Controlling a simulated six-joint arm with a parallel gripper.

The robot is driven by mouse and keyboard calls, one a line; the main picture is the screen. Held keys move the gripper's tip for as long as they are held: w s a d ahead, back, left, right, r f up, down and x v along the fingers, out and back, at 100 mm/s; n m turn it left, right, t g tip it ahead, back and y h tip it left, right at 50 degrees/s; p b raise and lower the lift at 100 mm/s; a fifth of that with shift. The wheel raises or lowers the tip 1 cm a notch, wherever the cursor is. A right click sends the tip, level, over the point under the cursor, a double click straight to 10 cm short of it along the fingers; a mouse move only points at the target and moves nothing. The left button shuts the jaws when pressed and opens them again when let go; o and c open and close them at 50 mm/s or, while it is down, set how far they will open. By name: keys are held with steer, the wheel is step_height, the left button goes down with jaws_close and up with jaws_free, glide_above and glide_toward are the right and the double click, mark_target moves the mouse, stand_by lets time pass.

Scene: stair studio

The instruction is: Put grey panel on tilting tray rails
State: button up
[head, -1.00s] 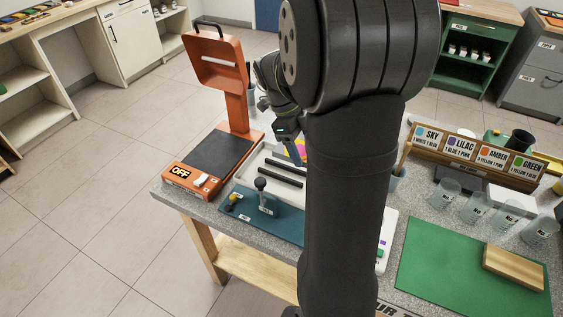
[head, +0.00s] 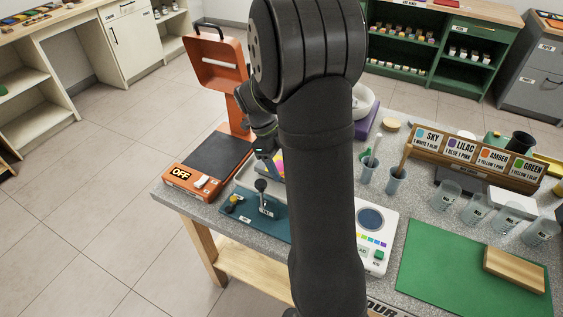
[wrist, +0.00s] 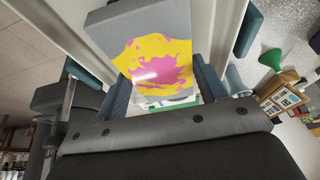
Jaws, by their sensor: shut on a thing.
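The grey panel (wrist: 115,25) has a yellow and pink poured patch and fills the upper middle of the wrist view. My gripper (wrist: 160,88) is shut on its edges, one blue finger on each side. The head view shows my gripper (head: 266,160) over the tilting tray (head: 240,184), with a bit of the panel (head: 278,166) beside it. The tray's pale walls show on both sides of the panel in the wrist view. The dark rails are hidden, and I cannot tell whether the panel touches them. A black-knobbed lever (head: 261,187) stands on the teal base (head: 279,226) in front.
An orange lamp stand (head: 215,70) with an OFF switch box (head: 182,179) stands close on the left. Right of my arm are a white device (head: 375,235), cups (head: 395,180) with sticks, beakers (head: 445,195) and a green mat (head: 430,265) with a wooden block (head: 514,268).

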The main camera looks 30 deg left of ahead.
steer(key=shift+f, duration=0.15)
steer(key=o, duration=1)
steer(key=shift+o, duration=0.2)
steer(key=v, duration=1.2)
steer(key=x, duration=1.1)
steer(key=shift+d+f, duration=0.25)
steer(key=shift+f, duration=0.05)
steer(key=shift+r, duration=1.7)
